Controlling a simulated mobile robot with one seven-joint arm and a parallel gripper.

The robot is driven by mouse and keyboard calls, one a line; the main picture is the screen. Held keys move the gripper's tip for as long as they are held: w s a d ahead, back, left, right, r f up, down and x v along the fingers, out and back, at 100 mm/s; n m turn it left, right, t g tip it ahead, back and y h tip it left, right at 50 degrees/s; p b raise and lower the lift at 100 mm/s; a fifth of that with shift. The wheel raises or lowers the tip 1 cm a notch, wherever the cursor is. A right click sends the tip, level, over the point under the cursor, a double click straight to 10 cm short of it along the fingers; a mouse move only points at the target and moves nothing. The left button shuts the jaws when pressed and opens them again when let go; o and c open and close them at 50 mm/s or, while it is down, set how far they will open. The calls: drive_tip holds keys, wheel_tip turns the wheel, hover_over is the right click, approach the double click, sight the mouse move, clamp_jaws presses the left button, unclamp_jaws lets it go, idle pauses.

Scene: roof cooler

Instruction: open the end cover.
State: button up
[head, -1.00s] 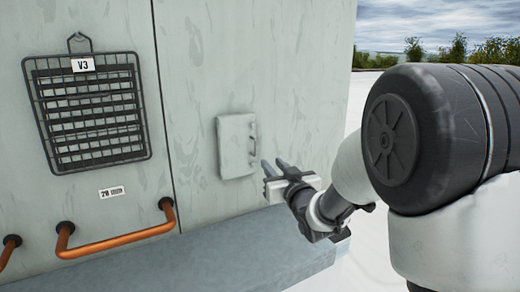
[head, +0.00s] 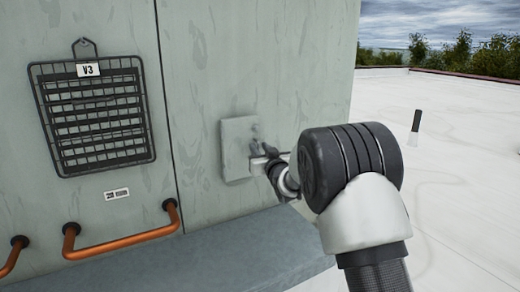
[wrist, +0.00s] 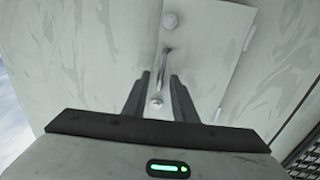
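The end cover (head: 236,140) is a small pale grey panel on the cooler's wall, and it looks flush with the wall. In the wrist view the cover (wrist: 208,45) carries a thin bar handle (wrist: 163,62) near its left edge, with hinge-like pieces at its right edge. My gripper (head: 258,155) is at the right side of the cover and hides most of the handle in the head view. In the wrist view my gripper (wrist: 160,76) has its two fingers apart, one on each side of the handle's lower part. I cannot tell whether they touch it.
A wire rack (head: 93,115) labelled V3 hangs on the wall at left. Orange rails (head: 120,242) stick out below it. A grey ledge (head: 225,250) runs along the wall's foot under the cover. The white roof (head: 460,180) to the right is mostly open, with a small dark post (head: 416,121).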

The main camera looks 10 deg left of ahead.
clamp_jaws()
idle(1.4)
